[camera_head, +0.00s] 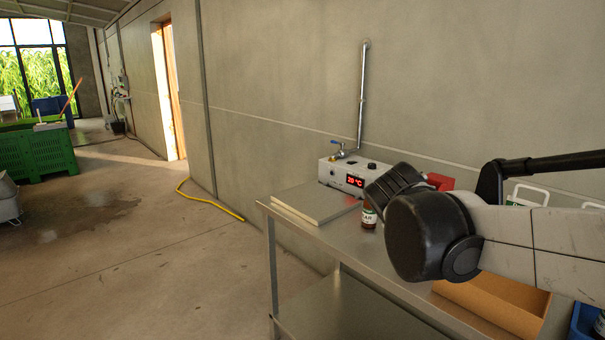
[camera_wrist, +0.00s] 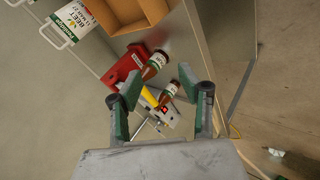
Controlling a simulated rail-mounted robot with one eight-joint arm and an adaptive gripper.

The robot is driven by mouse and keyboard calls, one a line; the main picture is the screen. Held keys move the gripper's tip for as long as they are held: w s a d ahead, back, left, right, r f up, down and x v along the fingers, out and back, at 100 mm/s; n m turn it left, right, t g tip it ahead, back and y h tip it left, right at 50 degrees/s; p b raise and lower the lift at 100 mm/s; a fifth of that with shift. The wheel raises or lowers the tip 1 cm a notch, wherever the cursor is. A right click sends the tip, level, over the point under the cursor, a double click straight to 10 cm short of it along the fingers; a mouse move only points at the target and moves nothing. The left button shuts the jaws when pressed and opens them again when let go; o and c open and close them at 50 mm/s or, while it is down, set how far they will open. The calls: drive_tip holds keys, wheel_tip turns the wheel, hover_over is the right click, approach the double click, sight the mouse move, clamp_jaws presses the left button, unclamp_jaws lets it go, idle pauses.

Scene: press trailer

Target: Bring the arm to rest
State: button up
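My arm reaches in from the right over a steel table (camera_head: 408,283) in the head view. Its dark wrist hides most of my gripper there. In the wrist view my gripper (camera_wrist: 158,80) has its two fingers spread apart, and it looks empty. A brown bottle with a white label (camera_head: 369,216) stands on the table just left of my wrist. In the wrist view one brown bottle (camera_wrist: 168,94) appears between the fingers, beyond them, and another brown bottle (camera_wrist: 154,65) is beside a red object (camera_wrist: 124,67).
A grey device with a red display (camera_head: 346,176) and a flat plate (camera_head: 313,203) are on the table. A cardboard box (camera_head: 490,302) and a blue crate (camera_head: 583,322) are at lower right. White containers (camera_head: 528,193) stand behind my arm.

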drive_tip(key=s+a+f+m+y, duration=0.2)
drive_tip(key=s+f, duration=0.1)
drive_tip(key=s, duration=0.6)
drive_tip(key=s+a+f+m+y, duration=0.2)
drive_tip(key=s+f+m+y, duration=0.1)
drive_tip(key=s, duration=0.7)
drive_tip(key=shift+s+f+y, duration=0.2)
drive_tip(key=shift+f+y, duration=0.1)
drive_tip(key=shift+f, duration=0.3)
